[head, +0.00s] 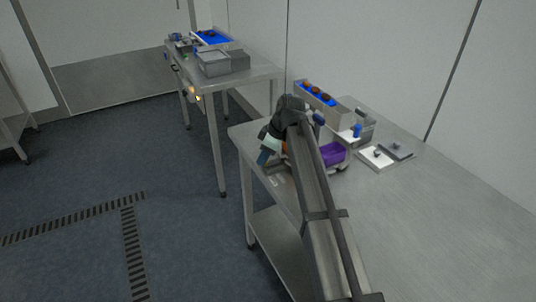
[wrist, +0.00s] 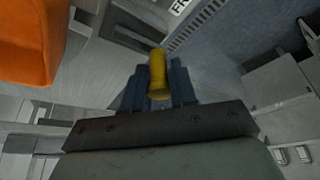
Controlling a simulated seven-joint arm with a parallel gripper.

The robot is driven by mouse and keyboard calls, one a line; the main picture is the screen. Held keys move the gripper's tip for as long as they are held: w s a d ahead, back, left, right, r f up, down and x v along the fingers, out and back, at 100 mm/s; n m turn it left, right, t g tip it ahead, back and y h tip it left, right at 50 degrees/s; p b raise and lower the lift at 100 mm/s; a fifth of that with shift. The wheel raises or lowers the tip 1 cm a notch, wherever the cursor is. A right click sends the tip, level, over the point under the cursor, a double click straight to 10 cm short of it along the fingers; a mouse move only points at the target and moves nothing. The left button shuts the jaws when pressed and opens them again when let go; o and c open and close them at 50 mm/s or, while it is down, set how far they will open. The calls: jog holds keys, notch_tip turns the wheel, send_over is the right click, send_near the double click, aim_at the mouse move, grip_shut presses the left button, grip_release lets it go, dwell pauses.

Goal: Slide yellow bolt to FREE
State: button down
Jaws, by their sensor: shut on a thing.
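The yellow bolt (wrist: 158,73) shows in the middle of the wrist view as a short rounded knob. My gripper (wrist: 157,90) has its blue fingers on both sides of the knob and is shut on it. A white label with dark letters that start "F" (wrist: 179,6) shows at the top edge of the wrist view, cut off by the frame, beyond the bolt and a little right. In the head view my gripper (head: 265,156) is low at the left edge of the near steel table (head: 410,205). The bolt is hidden there.
An orange part (wrist: 30,40) fills the upper left of the wrist view, close to my fingers. The table's right side is clear.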

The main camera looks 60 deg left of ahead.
jog(key=c, duration=1)
grip_release()
jog(key=shift+s+d, duration=0.1)
jog(key=shift+s, duration=0.15)
jog(key=shift+c, duration=0.2)
jog(key=v, duration=1.3)
jog(key=shift+w+r, duration=0.25)
jog(key=shift+r, duration=0.05)
jog(key=shift+d, duration=0.1)
